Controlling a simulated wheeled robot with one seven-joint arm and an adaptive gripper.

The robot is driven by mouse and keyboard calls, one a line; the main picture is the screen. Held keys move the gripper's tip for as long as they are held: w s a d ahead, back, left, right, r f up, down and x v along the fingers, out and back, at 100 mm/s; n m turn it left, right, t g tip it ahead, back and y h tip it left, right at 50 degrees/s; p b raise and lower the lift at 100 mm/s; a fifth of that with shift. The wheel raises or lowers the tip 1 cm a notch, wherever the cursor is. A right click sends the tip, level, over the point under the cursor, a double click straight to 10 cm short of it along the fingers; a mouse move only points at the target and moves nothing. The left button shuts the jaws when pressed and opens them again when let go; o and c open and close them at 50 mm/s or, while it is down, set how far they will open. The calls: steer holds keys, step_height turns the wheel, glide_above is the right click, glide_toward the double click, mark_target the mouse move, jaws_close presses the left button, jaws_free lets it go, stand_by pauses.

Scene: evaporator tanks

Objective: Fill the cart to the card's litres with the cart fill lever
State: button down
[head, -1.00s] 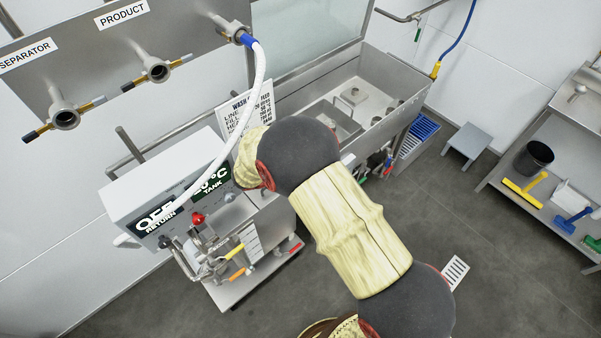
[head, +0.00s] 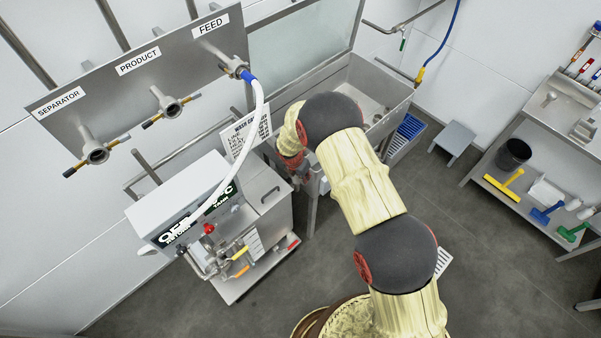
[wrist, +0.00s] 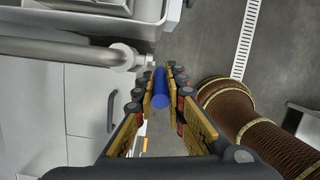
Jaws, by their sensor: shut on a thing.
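In the wrist view my gripper (wrist: 161,80) is shut on a blue rounded handle (wrist: 160,92), beside the end of a grey pipe (wrist: 70,50). Whether it is the cart fill lever cannot be told. In the head view my arm hides the gripper and handle. The wash cart (head: 262,222) stands left of my arm. Its display box (head: 180,200) reads OFF above RETURN; the tank reading is partly covered by a white hose (head: 257,120). The card (head: 246,131) hangs behind the cart; its litres are too small to read.
A panel (head: 120,85) with SEPARATOR, PRODUCT and FEED ports is at upper left; the hose joins FEED. A steel sink (head: 375,85) is behind my arm. A grey stool (head: 455,138) and a shelf bench (head: 520,185) stand right. The floor (head: 480,265) between is clear.

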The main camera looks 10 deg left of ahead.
steer(key=shift+w+d+r+g+p, duration=0.3)
steer(key=shift+w+p, duration=0.1)
steer(key=shift+p, duration=0.65)
steer(key=shift+f+y+p, duration=0.15)
steer(key=shift+y+p, duration=0.2)
steer(key=shift+y, duration=0.05)
steer(key=c, duration=1.9)
jaws_free()
steer(key=shift+w+d+f, duration=0.1)
steer(key=shift+o, duration=0.5)
steer(key=r, duration=0.4)
steer(key=s+a+r, duration=0.1)
steer(key=r, duration=0.7)
steer(key=shift+s+a, duration=0.15)
steer(key=shift+s, duration=0.15)
steer(key=shift+f, duration=0.1)
